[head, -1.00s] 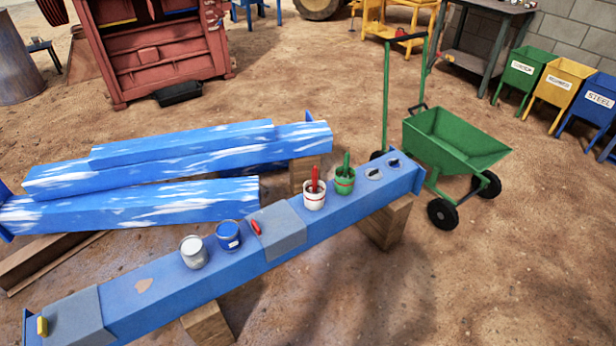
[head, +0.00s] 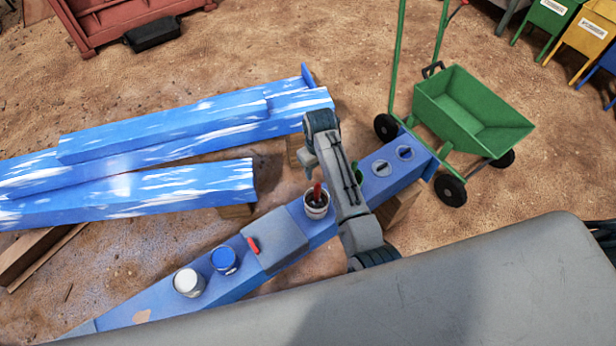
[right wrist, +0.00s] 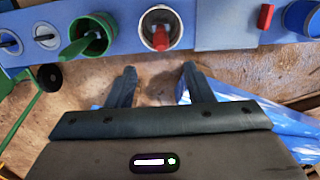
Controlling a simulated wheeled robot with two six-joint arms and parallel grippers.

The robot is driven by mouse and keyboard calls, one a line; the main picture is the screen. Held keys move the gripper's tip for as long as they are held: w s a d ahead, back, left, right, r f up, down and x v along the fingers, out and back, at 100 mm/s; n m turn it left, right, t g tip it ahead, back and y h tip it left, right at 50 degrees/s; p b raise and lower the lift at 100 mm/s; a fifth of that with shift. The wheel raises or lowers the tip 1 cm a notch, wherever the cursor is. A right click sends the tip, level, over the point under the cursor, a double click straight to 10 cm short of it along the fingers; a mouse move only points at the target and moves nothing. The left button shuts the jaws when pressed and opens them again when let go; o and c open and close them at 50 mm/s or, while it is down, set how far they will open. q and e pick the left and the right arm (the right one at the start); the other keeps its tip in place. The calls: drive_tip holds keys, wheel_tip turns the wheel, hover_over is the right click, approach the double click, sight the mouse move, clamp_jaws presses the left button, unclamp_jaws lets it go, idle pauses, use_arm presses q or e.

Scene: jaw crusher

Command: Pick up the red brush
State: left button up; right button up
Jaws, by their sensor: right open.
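The red brush (head: 317,191) stands in a white pot (head: 316,210) on the blue beam (head: 190,308). In the right wrist view, the brush (right wrist: 160,39) shows from above inside the pot (right wrist: 147,18), just beyond the fingertips. My right gripper (head: 308,166) hangs close to the brush's handle in the head view. In the wrist view, its two fingers (right wrist: 157,78) are apart with nothing between them. The green brush (head: 356,171) is mostly hidden behind my right arm; it shows in its green pot (right wrist: 103,27) in the wrist view. My left gripper is not in view.
A white can (head: 188,283) and a blue can (head: 224,260) stand further left on the beam. A green cart (head: 470,115) stands right of the beam; painted blue beams (head: 130,185) lie behind.

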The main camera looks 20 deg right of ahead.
sight(318, 183)
drive_tip(key=f, duration=0.2)
drive_tip(key=s+f, duration=0.1)
drive_tip(key=f, duration=0.1)
drive_tip(key=shift+w+f+p, duration=0.25)
drive_tip(key=shift+f+p, duration=0.1)
drive_tip(key=shift+f, duration=0.3)
wheel_tip(318, 183, down, 4)
drive_tip(key=shift+s+r+p, duration=0.1)
drive_tip(key=shift+s+p, duration=0.05)
drive_tip(key=shift+p, duration=0.3)
drive_tip(key=shift+f, duration=0.5)
clamp_jaws()
drive_tip(key=shift+r, duration=0.1)
